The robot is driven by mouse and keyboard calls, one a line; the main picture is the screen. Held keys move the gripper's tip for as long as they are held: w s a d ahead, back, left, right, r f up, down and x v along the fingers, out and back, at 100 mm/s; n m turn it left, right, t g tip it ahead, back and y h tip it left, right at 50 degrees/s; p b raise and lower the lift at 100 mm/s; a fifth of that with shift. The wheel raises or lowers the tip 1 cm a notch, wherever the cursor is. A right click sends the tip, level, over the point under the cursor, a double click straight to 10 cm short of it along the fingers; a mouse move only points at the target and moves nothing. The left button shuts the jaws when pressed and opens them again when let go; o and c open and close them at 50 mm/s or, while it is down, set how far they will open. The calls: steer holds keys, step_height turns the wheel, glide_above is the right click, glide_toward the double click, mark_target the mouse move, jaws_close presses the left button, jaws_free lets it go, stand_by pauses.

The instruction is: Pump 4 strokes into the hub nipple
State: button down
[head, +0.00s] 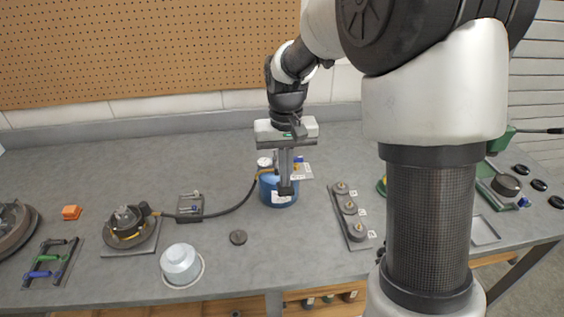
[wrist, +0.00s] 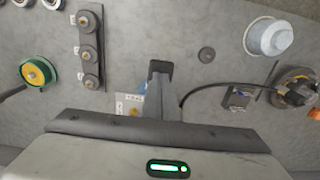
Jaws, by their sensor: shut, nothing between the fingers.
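The blue pump can (head: 277,196) stands on the bench at the centre, with a gauge-like white disc (head: 264,162) at its top left. The hub (wrist: 297,86) and hose (wrist: 216,86) also show in the wrist view. My gripper (head: 287,190) is shut and empty, fingers down, in front of the can in the head view. Its fingers (wrist: 160,70) hide most of the can in the wrist view; contact cannot be told.
My arm hides part of the right bench.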

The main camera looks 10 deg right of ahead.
steer(key=shift+f, duration=0.15)
steer(key=shift+f+b, duration=0.6)
steer(key=shift+f, duration=0.15)
steer(key=shift+w+r+p, duration=0.2)
steer(key=shift+r+p, duration=1.2)
steer(key=shift+r, duration=0.25)
steer(key=shift+w+r+p, duration=0.2)
steer(key=shift+r+p, duration=1.15)
steer(key=shift+r, duration=0.25)
steer(key=shift+s+f+b, duration=0.15)
steer(key=shift+f+b, duration=0.3)
steer(key=shift+f, duration=0.15)
steer(key=shift+s+f+b, duration=0.15)
steer(key=shift+f+b, duration=0.25)
steer(key=shift+f, duration=0.15)
